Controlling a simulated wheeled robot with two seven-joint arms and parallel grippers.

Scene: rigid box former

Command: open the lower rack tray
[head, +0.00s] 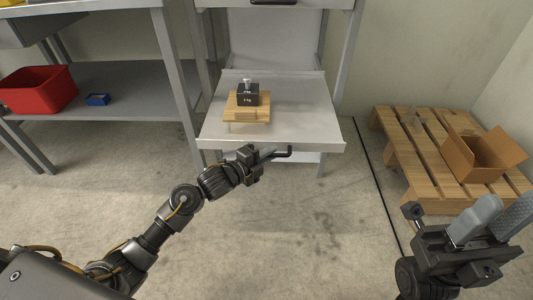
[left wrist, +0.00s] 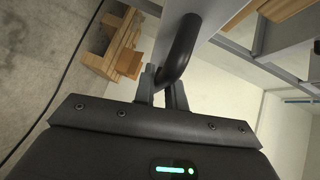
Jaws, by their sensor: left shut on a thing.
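The lower rack tray (head: 310,125) is a light grey shelf that stands out forward from the rack frame. A dark bent handle (head: 281,152) is at its front edge. My left gripper (head: 258,155) is at that front edge and shut on the handle; in the left wrist view the fingers (left wrist: 163,92) close around the black handle bar (left wrist: 181,45). A wooden block stand (head: 246,114) with a dark weight (head: 247,95) on it rests on the tray. My right gripper (head: 492,222) is at the lower right, empty, its fingers apart.
A pallet (head: 410,160) with an open cardboard box (head: 482,158) stands at the right. A grey shelf unit at the left holds a red bin (head: 38,90) and a small blue bin (head: 97,99). The floor (head: 300,225) before the tray is clear.

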